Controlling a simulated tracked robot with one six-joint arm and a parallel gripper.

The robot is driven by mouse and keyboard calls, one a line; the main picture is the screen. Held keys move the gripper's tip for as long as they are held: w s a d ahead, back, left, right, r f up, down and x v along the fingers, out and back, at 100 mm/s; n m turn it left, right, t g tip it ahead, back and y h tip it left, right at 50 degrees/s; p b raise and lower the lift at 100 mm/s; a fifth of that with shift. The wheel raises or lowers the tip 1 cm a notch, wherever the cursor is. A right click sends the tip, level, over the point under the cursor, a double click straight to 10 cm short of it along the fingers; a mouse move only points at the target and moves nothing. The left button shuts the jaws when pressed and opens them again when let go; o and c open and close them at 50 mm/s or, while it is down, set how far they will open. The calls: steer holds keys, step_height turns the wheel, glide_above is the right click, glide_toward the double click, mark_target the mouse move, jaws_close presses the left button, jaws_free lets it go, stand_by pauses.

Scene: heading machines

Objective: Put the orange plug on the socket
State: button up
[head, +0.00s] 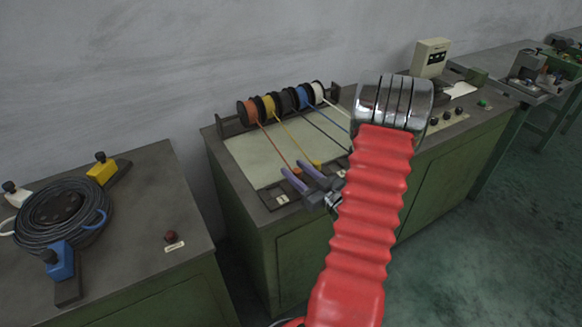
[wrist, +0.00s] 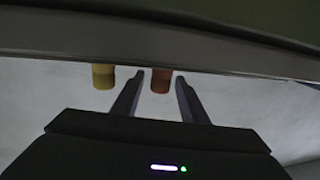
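An orange wire (head: 275,145) runs from its spool to the front of the bench and ends at my gripper's fingers. In the wrist view an orange cylinder (wrist: 161,80), seemingly the orange plug, lies between my fingertips, with a gap on each side. My gripper (head: 298,174) has purple fingers standing apart near the bench's front left edge; it also shows in the wrist view (wrist: 159,82). The plug itself is mostly hidden by the fingers in the head view. A small dark plate (head: 282,198) with a pale mark lies at the front edge; I cannot tell whether it is the socket.
A yellow plug (head: 317,163) sits right beside my gripper; a yellow cylinder (wrist: 103,76) shows next to the orange one. Spools (head: 268,105) stand at the bench's back. A cable coil (head: 58,212) and a red button (head: 171,237) are on the left table.

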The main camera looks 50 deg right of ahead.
steer(key=s, duration=0.5)
steer(key=s+a, duration=0.1)
steer(key=s, duration=0.2)
steer(key=shift+s, duration=0.25)
steer(key=shift+a, duration=0.1)
steer(key=shift+s, duration=0.1)
stand_by(0.5)
